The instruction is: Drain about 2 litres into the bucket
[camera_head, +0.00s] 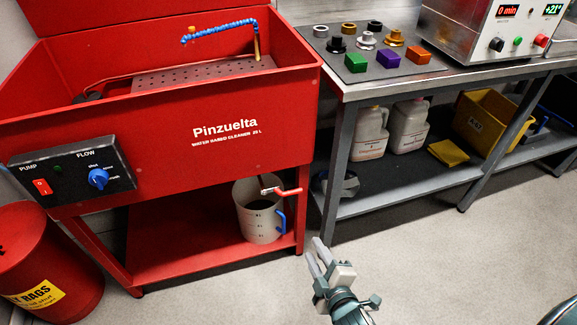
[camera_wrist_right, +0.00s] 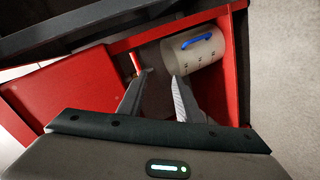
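The bucket (camera_head: 258,217) is a pale measuring pail with dark marks and a blue handle. It stands upright on the washer's red lower shelf, under the drain valve; its liquid level cannot be told. The drain valve's red lever (camera_head: 287,191) sticks out to the right over the bucket's rim. My right gripper (camera_head: 316,250) is open and empty, in front of and below the lever, apart from it. In the right wrist view its two fingers (camera_wrist_right: 163,77) are spread, with the bucket (camera_wrist_right: 194,50) beyond them. My left gripper is not in view.
The red Pinzuelta washer (camera_head: 222,110) has a pump and flow panel (camera_head: 75,175). A red rag bin (camera_head: 45,265) stands at left. A steel bench (camera_head: 350,90) at right holds coloured blocks and, below, jugs and a yellow crate (camera_head: 490,122). Floor at right is clear.

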